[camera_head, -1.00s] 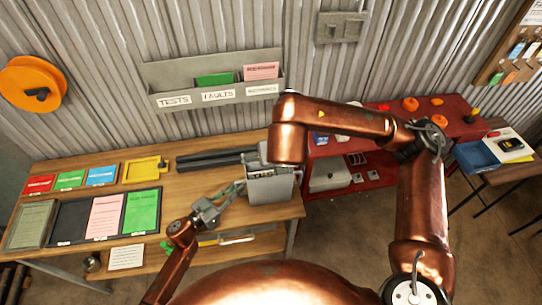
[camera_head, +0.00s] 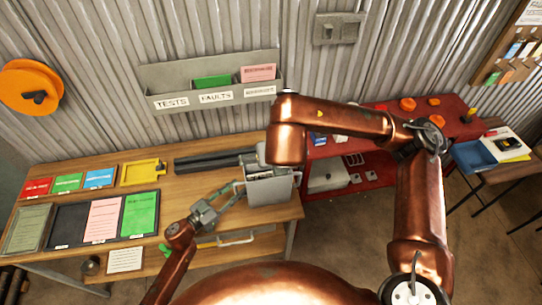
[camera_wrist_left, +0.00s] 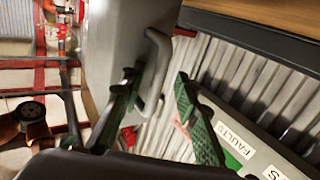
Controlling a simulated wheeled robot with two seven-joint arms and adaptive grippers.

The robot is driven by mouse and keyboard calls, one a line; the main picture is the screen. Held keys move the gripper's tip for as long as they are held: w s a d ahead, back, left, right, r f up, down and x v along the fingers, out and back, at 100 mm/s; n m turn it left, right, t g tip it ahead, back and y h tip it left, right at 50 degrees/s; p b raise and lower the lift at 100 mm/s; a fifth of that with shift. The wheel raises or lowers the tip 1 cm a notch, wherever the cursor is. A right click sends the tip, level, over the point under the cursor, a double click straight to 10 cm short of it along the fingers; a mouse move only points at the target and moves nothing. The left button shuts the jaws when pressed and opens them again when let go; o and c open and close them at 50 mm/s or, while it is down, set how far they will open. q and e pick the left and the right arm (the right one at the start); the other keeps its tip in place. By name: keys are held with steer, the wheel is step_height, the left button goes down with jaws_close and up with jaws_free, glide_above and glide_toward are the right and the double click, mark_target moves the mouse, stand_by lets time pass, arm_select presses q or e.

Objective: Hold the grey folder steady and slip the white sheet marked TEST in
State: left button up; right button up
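The grey folder (camera_head: 270,190) is a box-like holder standing upright at the right end of the wooden bench. Its grey side and a D-shaped handle (camera_wrist_left: 157,72) show large in the left wrist view. My left gripper (camera_head: 238,190) is at the folder's left side. My right arm's copper link hangs over the folder's back and hides the right gripper. I cannot pick out the white sheet marked TEST.
A tray with an empty black slot (camera_head: 68,227) and pink and green sheets lies at the bench's left. A wall rack (camera_head: 210,78) labelled TESTS and FAULTS hangs behind. A red bench (camera_head: 370,180) stands to the right.

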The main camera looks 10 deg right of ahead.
arm_select(q)
steer(key=v, duration=1.2)
steer(key=shift+s+f, duration=0.1)
steer(key=shift+s, duration=0.05)
